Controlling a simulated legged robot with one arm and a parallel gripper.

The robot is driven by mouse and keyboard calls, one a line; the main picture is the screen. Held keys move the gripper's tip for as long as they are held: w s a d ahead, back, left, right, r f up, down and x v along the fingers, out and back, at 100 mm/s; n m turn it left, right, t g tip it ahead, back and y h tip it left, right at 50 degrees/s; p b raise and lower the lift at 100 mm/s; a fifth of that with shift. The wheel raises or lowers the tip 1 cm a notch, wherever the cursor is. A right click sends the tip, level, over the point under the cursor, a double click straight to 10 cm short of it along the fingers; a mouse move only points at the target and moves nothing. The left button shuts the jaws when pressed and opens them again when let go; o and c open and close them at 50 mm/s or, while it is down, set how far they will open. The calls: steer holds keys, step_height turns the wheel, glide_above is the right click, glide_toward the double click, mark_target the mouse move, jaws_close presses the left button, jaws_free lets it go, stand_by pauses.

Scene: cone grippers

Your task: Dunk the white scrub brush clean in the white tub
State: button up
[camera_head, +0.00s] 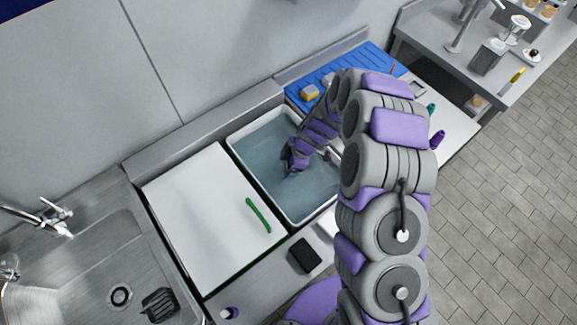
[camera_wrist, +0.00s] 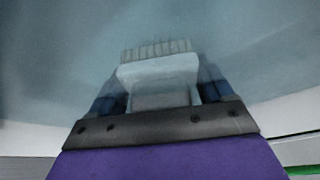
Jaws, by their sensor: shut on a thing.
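The white tub (camera_head: 240,153) is filled with bluish water (camera_head: 268,150) and stands in the middle of the counter. My gripper (camera_head: 290,170) reaches down into the tub, its tips at or under the water. In the wrist view my gripper (camera_wrist: 155,95) is shut on the white scrub brush (camera_wrist: 158,72), with the bristles pointing away from me. The brush looks dim and bluish, as if seen through water. In the head view the brush is hidden by my gripper and the water.
A white board (camera_head: 200,215) with a green item (camera_head: 258,214) lies left of the tub. A steel sink (camera_head: 75,270) is further left. A blue ribbed mat (camera_head: 345,70) with a yellow sponge (camera_head: 310,92) is behind. A black item (camera_head: 305,256) lies in front.

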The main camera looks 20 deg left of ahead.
steer(key=shift+r+b, duration=0.3)
steer(key=shift+r, duration=6.35)
step_height(320, 180, up, 4)
steer(key=shift+b, duration=0.3)
